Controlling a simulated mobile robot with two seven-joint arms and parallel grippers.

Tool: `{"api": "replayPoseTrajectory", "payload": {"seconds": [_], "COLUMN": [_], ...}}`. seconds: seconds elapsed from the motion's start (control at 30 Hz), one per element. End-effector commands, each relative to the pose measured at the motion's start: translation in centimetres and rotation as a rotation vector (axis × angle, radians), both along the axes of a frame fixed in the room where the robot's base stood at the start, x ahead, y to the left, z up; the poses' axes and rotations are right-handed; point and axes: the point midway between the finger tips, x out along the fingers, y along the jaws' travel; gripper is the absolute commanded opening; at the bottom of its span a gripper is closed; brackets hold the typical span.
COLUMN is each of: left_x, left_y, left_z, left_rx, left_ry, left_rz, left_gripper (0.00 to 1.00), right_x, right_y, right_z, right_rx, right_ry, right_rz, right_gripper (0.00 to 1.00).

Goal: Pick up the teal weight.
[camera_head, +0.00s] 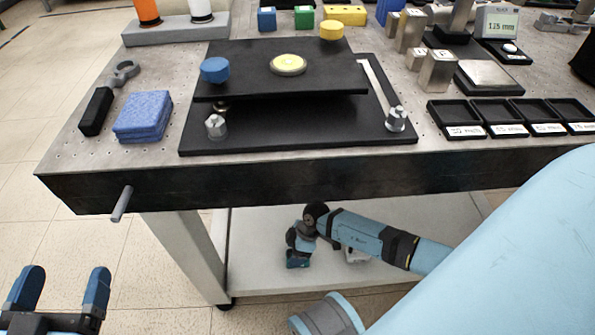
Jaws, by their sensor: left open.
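A short round weight (214,70), blue to teal, sits on the left part of the raised black plate (260,90). It is the only round weight of about that colour that I see. A yellow round weight (331,30) sits at the plate's far right corner. My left gripper (60,280) is at the lower left, off the table's front left side, fingers up and apart, with nothing between them. My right gripper (298,252) is low in front of the table, over the lower shelf in the picture. Its fingers are too small and dark to read.
A yellow-centred disc (288,64) lies mid-plate. Left of the plate are a blue pad stack (143,115) and a black block (96,111). Metal blocks (437,70) and black labelled trays (455,115) stand right. A handle (122,204) juts from the table's front (300,175).

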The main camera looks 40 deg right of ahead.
Motion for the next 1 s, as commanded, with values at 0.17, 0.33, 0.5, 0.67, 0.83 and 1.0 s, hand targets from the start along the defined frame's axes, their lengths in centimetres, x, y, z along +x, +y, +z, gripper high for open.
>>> {"api": "replayPoseTrajectory", "payload": {"seconds": [0.17,0.33,0.5,0.67,0.83,1.0], "left_x": [0.0,0.0,0.0,0.0,-0.9,-2.1], "left_y": [0.0,0.0,0.0,-0.1,-0.6,-1.3], "left_z": [0.0,0.0,0.0,0.7,0.8,0.0], "left_rx": [0.0,0.0,0.0,-0.01,-0.076,-0.149], "left_ry": [0.001,0.001,0.001,0.015,0.126,0.259], "left_rz": [-0.001,-0.001,-0.001,-0.004,-0.005,-0.007], "left_gripper": [0.84,0.84,0.84,0.84,0.84,0.84], "right_x": [0.0,0.1,0.1,0.1,0.1,0.1], "right_y": [0.0,0.0,0.0,0.0,0.0,0.0], "right_z": [0.0,0.2,0.2,1.4,4.4,7.4], "right_rx": [0.0,0.002,0.002,0.001,0.001,0.002], "right_ry": [0.0,-0.003,-0.003,-0.004,-0.004,-0.004], "right_rz": [0.0,0.0,0.0,0.0,0.001,0.002], "right_gripper": [0.24,0.0,0.0,0.0,0.0,0.0]}}
